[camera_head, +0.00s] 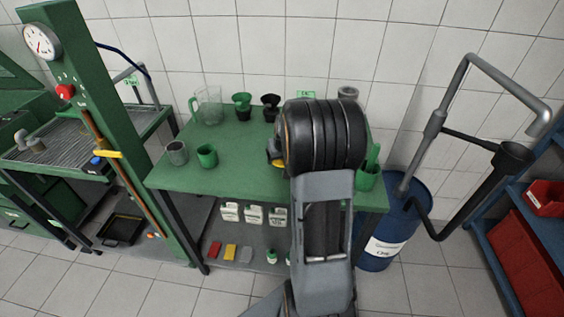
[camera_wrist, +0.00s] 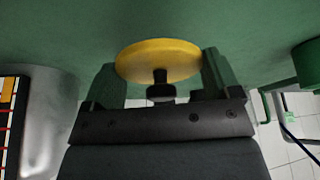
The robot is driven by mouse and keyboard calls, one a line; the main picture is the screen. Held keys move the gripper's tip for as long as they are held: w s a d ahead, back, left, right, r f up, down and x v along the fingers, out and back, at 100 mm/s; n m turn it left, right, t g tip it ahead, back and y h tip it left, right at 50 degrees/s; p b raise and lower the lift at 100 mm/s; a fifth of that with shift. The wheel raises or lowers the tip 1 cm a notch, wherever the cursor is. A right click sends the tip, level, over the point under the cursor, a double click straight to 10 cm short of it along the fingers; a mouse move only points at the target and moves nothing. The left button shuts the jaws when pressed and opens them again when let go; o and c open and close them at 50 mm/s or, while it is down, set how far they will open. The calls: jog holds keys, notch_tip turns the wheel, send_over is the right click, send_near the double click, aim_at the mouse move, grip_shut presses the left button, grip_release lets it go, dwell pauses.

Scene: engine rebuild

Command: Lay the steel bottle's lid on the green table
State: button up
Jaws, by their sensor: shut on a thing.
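My gripper (camera_wrist: 160,78) has its two green fingers on either side of a round yellow lid (camera_wrist: 158,52) with a black knob, and is shut on it. The lid is close to the green table (camera_wrist: 230,25); I cannot tell whether it touches. A shiny steel body (camera_wrist: 52,125) with a marked label, perhaps the steel bottle, stands at the left edge of the wrist view, partly cut off. In the head view my arm hides most of the gripper; a small yellow piece shows left of it over the green table (camera_head: 235,180).
A glass jug (camera_head: 207,105), green funnel (camera_head: 242,105), dark funnel (camera_head: 270,106), grey cup (camera_head: 177,152) and green cup (camera_head: 207,156) stand on the table. A green container (camera_head: 367,178) is at the right corner, near a blue drum (camera_head: 405,225). The table's front left is clear.

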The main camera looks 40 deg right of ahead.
aim_at(282, 164)
notch_tip(282, 164, down, 3)
jog(key=shift+r, duration=0.2)
jog(key=shift+f+b, duration=0.55)
jog(key=shift+b, duration=0.1)
jog(key=o, duration=0.8)
jog(key=shift+c, duration=0.2)
jog(key=shift+r, duration=0.15)
